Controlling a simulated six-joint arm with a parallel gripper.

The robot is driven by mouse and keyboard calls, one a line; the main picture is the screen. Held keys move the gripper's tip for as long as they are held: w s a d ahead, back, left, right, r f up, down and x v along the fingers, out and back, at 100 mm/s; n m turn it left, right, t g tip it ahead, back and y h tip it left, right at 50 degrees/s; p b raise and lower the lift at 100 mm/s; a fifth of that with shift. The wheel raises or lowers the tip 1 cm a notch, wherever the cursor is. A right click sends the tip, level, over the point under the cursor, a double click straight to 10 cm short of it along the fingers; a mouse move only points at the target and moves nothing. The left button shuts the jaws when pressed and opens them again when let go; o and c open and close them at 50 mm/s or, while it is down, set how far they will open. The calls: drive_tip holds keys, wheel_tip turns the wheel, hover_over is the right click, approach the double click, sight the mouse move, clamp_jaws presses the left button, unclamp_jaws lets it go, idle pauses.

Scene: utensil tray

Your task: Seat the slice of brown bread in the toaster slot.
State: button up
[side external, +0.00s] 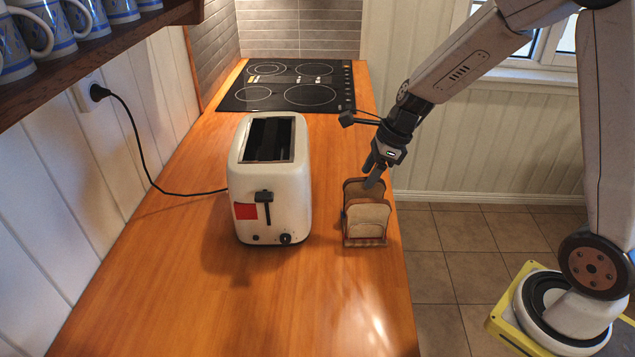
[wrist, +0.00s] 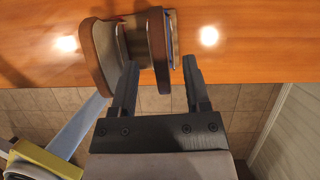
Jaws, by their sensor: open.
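The white toaster (side external: 272,185) stands on the wooden counter with its dark slot (side external: 269,139) open at the top; no bread shows in it. Two slices stand upright in a small rack (side external: 366,242) to its right: a paler front slice (side external: 367,218) and a browner rear slice (side external: 353,187). My gripper (side external: 373,173) is open and points down at the rear slice. In the wrist view its fingers (wrist: 160,64) lie on either side of one crusted slice (wrist: 158,50), with a gap at the right finger. The other slice (wrist: 90,60) is left of the fingers.
A black cooktop (side external: 290,87) lies behind the toaster. The toaster's cord (side external: 140,145) runs left to a wall socket. Mugs (side external: 60,25) stand on a shelf at upper left. The front counter is clear; its right edge is close to the rack.

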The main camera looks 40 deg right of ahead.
drive_tip(key=shift+x, duration=1.35)
clamp_jaws()
